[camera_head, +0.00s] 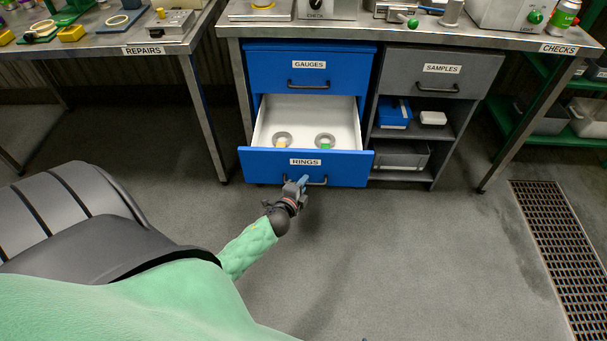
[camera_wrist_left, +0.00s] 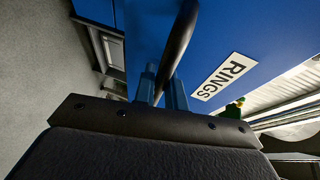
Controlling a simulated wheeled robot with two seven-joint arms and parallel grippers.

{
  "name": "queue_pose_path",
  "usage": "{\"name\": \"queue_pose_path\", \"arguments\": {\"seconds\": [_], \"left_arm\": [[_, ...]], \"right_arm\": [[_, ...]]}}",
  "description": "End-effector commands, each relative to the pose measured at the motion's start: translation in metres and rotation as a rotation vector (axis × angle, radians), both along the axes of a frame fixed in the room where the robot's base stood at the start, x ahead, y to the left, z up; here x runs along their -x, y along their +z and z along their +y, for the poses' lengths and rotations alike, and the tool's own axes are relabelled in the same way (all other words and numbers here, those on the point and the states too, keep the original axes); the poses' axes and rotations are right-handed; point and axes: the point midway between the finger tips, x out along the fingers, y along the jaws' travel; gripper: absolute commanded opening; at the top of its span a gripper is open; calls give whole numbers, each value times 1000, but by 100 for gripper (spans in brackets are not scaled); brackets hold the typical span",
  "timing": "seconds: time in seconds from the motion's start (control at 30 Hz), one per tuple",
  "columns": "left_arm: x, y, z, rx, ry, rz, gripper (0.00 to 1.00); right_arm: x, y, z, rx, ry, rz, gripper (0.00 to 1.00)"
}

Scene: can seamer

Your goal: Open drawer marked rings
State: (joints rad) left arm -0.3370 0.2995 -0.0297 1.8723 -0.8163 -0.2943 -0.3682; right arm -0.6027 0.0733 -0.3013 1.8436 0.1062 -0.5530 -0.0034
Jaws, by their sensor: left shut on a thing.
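The blue drawer marked RINGS (camera_head: 262,163) is pulled out from the cabinet, and its white inside shows. Two grey rings lie in it, a left ring (camera_head: 283,137) with a yellow part and a right ring (camera_head: 325,140) with a green part. My left gripper (camera_head: 302,183) is at the drawer's front, shut on the dark bar handle (camera_head: 318,183). The left wrist view shows the handle (camera_wrist_left: 178,45) between the blue fingers (camera_wrist_left: 163,88), beside the RINGS label (camera_wrist_left: 223,77). My right gripper is not in view.
The closed GAUGES drawer (camera_head: 270,66) is above the open drawer. A grey SAMPLES drawer (camera_head: 425,72) and shelves with a blue box (camera_head: 394,114) stand to the right. The REPAIRS bench (camera_head: 110,48) is at left. The floor (camera_head: 400,250) in front is clear, with a grate (camera_head: 565,255) at right.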

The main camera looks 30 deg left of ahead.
Motion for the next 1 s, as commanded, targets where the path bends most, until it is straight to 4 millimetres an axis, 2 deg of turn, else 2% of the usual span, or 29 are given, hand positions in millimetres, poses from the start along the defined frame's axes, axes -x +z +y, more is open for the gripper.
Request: {"name": "queue_pose_path", "arguments": {"seconds": [0.33, 0.37, 0.4, 0.77, 1.0], "left_arm": [[1, -1, 0, 0, 1, 1, 0], [1, -1, 0, 0, 1, 1, 16], [1, -1, 0, 0, 1, 1, 21], [5, 0, -1, 0, 0, 1, 21], [32, 4, -5, 0, 1, 3, 21]], "right_arm": [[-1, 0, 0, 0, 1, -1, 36], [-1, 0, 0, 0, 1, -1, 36], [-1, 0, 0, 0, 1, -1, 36], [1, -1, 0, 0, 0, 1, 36], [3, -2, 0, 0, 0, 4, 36]]}}
